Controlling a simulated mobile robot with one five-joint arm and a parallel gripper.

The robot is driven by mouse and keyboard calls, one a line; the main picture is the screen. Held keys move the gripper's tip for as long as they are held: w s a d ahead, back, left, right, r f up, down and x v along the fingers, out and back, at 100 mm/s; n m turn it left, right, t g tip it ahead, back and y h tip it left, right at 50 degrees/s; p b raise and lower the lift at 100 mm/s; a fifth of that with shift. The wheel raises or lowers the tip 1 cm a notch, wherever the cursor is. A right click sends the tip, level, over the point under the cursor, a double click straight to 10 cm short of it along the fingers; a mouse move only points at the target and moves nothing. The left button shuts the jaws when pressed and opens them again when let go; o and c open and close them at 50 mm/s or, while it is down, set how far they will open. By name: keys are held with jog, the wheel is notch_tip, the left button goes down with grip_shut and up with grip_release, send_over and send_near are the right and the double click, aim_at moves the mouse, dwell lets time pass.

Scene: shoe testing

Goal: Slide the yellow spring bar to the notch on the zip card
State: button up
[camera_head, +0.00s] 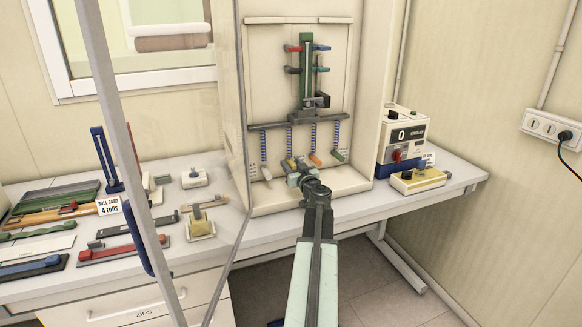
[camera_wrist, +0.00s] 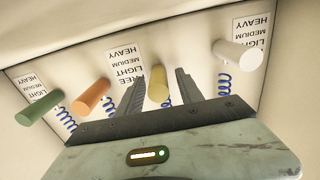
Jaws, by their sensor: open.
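The yellow spring bar (camera_wrist: 158,84) hangs at a blue coil spring in the wrist view, its rounded end toward me. My gripper (camera_wrist: 161,73) is open, with one dark finger on each side of the bar in the picture. Whether the fingers touch it, I cannot tell. In the head view the yellow bar (camera_head: 291,163) is small and partly hidden by my gripper (camera_head: 297,171). A white card (camera_wrist: 125,64) left of the yellow bar in the wrist view reads heavy, medium, light, free. No lettering marks it as the zip card, and I make out no notch.
An orange bar (camera_wrist: 91,97) and a green bar (camera_wrist: 40,109) hang to the left in the wrist view, a white bar (camera_wrist: 237,54) to the right. The cabinet (camera_head: 270,203) encloses them. A counter box (camera_head: 402,136) stands on the right; the left bench is crowded.

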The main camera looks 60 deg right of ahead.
grip_shut()
dwell(1.3)
